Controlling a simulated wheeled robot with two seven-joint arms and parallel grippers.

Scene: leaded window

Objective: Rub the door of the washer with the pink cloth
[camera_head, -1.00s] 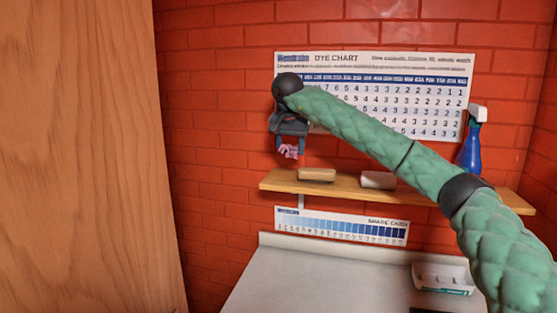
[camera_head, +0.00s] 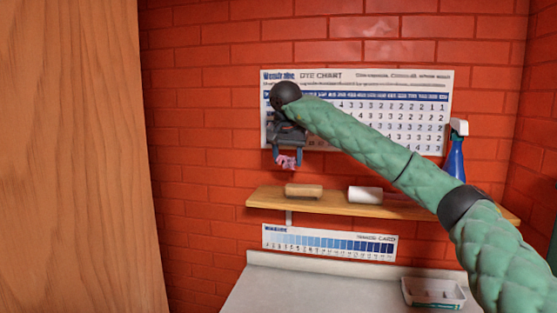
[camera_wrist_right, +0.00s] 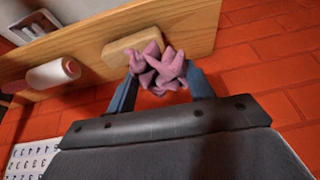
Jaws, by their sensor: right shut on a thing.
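The pink cloth (camera_head: 287,161) is crumpled between the fingers of my right gripper (camera_head: 287,157). In the right wrist view the cloth (camera_wrist_right: 158,68) bunches out between the two fingertips of the gripper (camera_wrist_right: 160,80), which is shut on it. The gripper hangs fingers down in front of the dye chart, above the left part of the wooden shelf. The washer and its door are not in view. My left gripper is not in view.
The shelf (camera_head: 345,206) carries a tan block (camera_head: 304,190), a white roll (camera_head: 365,194) and a blue spray bottle (camera_head: 455,155). A white counter (camera_head: 310,290) with a tray (camera_head: 433,293) lies below. A wooden panel (camera_head: 75,150) fills the left side.

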